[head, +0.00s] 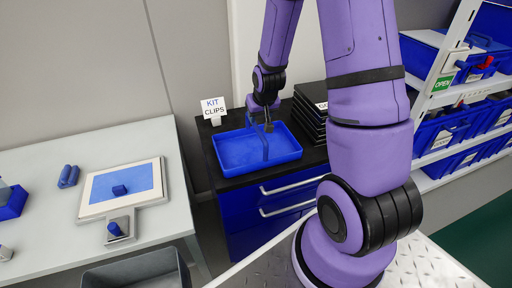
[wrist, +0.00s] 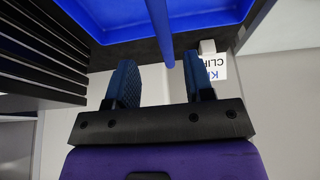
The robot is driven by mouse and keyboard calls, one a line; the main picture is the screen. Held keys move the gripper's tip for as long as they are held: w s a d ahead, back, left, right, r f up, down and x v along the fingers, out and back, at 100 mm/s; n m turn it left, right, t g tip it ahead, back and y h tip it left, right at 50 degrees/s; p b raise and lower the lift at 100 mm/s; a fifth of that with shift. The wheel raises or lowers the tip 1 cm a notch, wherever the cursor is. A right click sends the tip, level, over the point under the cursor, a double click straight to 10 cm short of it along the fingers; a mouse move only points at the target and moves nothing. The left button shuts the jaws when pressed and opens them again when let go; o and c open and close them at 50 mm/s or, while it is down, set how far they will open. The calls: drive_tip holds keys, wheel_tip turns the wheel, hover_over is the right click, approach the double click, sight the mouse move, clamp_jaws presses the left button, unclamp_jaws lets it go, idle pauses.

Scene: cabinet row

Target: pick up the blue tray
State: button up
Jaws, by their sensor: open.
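The blue tray (head: 232,153) sits on the black top of a blue drawer cabinet, and it looks empty. A thin blue handle (head: 265,143) rises from it. My gripper (head: 262,122) is over the back part of the tray, close to the handle. In the wrist view my gripper (wrist: 160,65) is open, with a finger on each side of the handle's bar (wrist: 163,38). The tray (wrist: 130,14) shows beyond the fingertips. I cannot tell whether either finger touches the bar.
A "KIT CLIPS" sign (head: 213,108) stands behind the tray's left. A stack of black trays (head: 310,110) is close on the right. A pale table (head: 60,230) with a framed blue panel (head: 122,185) is at left. Shelves of blue bins (head: 440,133) stand at right.

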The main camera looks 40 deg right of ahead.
sight(256, 125)
drive_tip(key=shift+a+x, duration=0.15)
drive_tip(key=shift+x, duration=1.55)
drive_tip(key=shift+a+x, duration=0.2)
drive_tip(key=shift+x, duration=1.45)
drive_tip(key=shift+s+f, duration=0.1)
drive_tip(key=shift+c, duration=0.2)
clamp_jaws()
